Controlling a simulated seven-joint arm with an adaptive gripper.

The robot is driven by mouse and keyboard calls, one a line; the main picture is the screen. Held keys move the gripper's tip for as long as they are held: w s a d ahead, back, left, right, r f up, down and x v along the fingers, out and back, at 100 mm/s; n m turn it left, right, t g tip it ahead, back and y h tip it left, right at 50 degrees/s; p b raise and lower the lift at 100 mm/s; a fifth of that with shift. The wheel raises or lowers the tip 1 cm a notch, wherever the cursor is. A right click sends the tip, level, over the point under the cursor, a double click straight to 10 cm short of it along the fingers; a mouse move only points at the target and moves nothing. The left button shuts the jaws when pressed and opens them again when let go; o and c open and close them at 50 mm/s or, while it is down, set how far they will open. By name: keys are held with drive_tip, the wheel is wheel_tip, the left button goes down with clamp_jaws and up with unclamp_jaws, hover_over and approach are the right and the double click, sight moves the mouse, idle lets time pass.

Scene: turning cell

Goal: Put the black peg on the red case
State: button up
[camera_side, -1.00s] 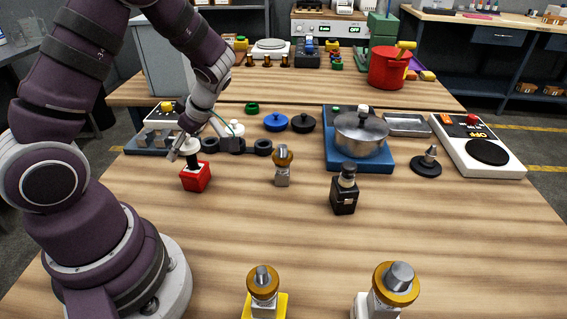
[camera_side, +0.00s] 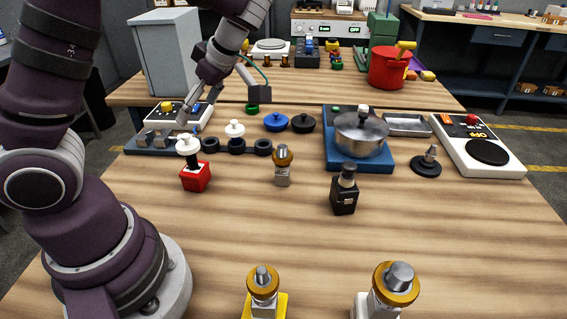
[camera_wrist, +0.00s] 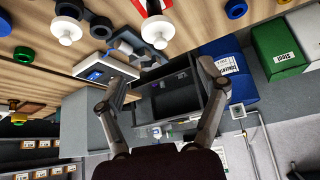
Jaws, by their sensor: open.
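A red case (camera_side: 195,179) stands on the wooden table in the left part of the side view. A black peg (camera_side: 192,160) with a white round knob (camera_side: 188,144) on top stands upright on it. My gripper (camera_side: 197,110) is open and empty, behind and above the knob, apart from it. In the wrist view the two fingers of my gripper (camera_wrist: 160,78) are spread with nothing held between them. The knob (camera_wrist: 158,32) and a bit of the red case (camera_wrist: 142,6) show at the top edge there.
Behind the red case lies a row of dark rings (camera_side: 237,146) with another white knob (camera_side: 234,128). A grey block fixture (camera_side: 150,140) is to the left.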

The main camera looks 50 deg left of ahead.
drive_tip(key=s+d+r+m+t+h, duration=0.2)
drive_tip(key=d+m, duration=0.4)
drive_tip(key=m, duration=0.5)
drive_tip(key=s+d+r+m+t+h, duration=0.2)
drive_tip(key=d+m+t, duration=0.3)
drive_tip(key=m, duration=0.7)
drive_tip(key=shift+s+d+t+h, duration=0.2)
drive_tip(key=shift+d+t+h, duration=0.2)
drive_tip(key=shift+t+h, duration=0.45)
